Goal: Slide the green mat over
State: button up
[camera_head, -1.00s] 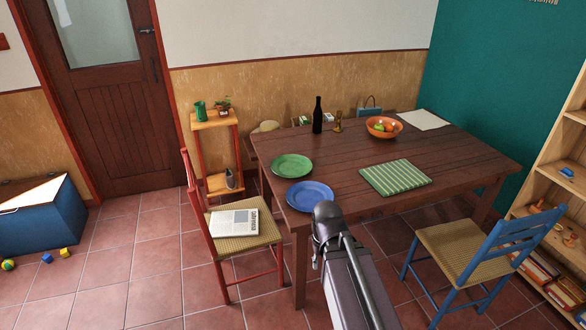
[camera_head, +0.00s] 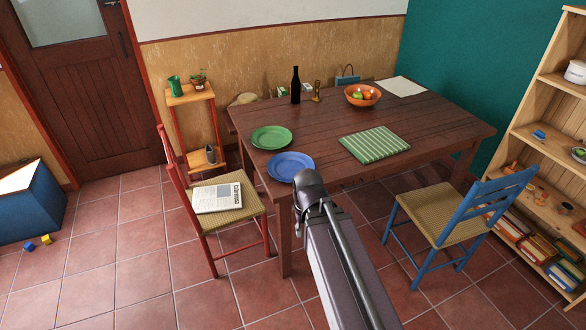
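The green striped mat (camera_head: 374,145) lies flat on the dark wooden table (camera_head: 440,123), right of the blue plate, near the front edge. Nothing lies on it. My arm reaches up from the bottom of the view, and its rounded end part shows just in front of the table's near left corner, below the blue plate. The mat is apart from my arm, further right and back. My gripper's fingers do not show.
A green plate (camera_head: 271,137), a blue plate (camera_head: 291,166), a dark bottle (camera_head: 295,86) and an orange fruit bowl (camera_head: 362,95) stand on the table. A red chair (camera_head: 211,204) is at left, a blue chair (camera_head: 447,220) at right, shelves (camera_head: 545,135) beyond it.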

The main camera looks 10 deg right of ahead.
aim_at(375, 144)
jog(key=u, duration=0.05)
jog(key=i, duration=1.15)
jog(key=z, duration=0.35)
